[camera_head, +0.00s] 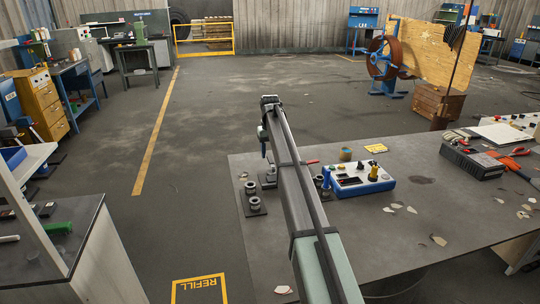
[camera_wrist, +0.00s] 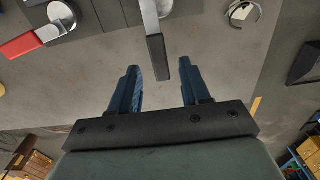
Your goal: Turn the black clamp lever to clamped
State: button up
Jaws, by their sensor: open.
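In the wrist view, the black clamp lever (camera_wrist: 157,57) hangs down from a silver hub at the top centre, its free end toward my gripper. My gripper (camera_wrist: 160,70) is open, with one blue finger on each side of the lever's end in the picture. I see a gap on both sides, and the lever touches neither finger. I cannot tell the depth between them. In the head view, my arm hides the black lever, and the gripper is too small to make out clearly.
A red lever (camera_wrist: 22,45) on another silver hub is at the wrist view's upper left. It also shows beside my arm in the head view (camera_head: 313,161). A blue-and-white control box (camera_head: 358,180) stands right of my arm. Dark fittings (camera_head: 254,204) are on the table's left edge.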

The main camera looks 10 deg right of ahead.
jog(key=shift+f, duration=0.75)
grip_shut()
